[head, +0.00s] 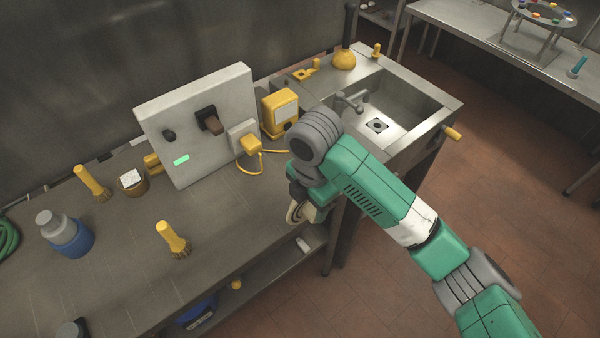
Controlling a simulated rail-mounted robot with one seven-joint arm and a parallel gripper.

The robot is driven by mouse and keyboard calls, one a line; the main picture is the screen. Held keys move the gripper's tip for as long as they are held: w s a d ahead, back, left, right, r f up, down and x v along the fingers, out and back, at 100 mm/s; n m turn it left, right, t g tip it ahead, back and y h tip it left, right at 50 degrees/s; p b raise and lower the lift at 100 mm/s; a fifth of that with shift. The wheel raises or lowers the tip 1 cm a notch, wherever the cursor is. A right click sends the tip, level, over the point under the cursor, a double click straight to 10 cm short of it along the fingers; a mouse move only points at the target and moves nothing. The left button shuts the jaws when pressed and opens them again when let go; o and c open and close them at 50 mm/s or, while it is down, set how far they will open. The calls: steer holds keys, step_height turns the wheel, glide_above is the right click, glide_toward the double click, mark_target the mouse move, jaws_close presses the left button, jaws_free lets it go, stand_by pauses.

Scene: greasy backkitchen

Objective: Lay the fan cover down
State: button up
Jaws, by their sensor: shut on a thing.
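My gripper (304,205) hangs at the front edge of the steel worktop, right of the grey panel. It is shut on a small beige ring-shaped thing (294,213), which looks like the fan cover. The cover is seen partly from its edge, and my wrist and gripper hide much of it. It appears tilted, near the bench edge. I cannot tell whether it touches the worktop.
The worktop (125,250) holds a grey panel (200,120) with a plugged yellow cable, a yellow box (280,110), two yellow brushes (172,238) (92,183) and a blue jar (66,234). A sink (400,105) lies behind my arm. The worktop's front middle has free room.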

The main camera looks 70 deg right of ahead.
steer(key=shift+s+a+r+p, duration=0.2)
steer(key=shift+s+a+p, duration=0.15)
steer(key=shift+s+a, duration=0.8)
steer(key=shift+w, duration=0.15)
steer(key=shift+w+d+f+b, duration=0.75)
steer(key=shift+w+d, duration=1)
steer(key=shift+d, duration=0.25)
steer(key=shift+w+d+f+b, duration=0.65)
steer(key=shift+w+d+f, duration=0.25)
steer(key=shift+w+d, duration=0.95)
steer(key=shift+w+d+f+b, duration=0.75)
steer(key=shift+w+d, duration=0.85)
steer(key=shift+d, duration=0.55)
steer(key=o, duration=1.1)
steer(key=shift+f, duration=0.1)
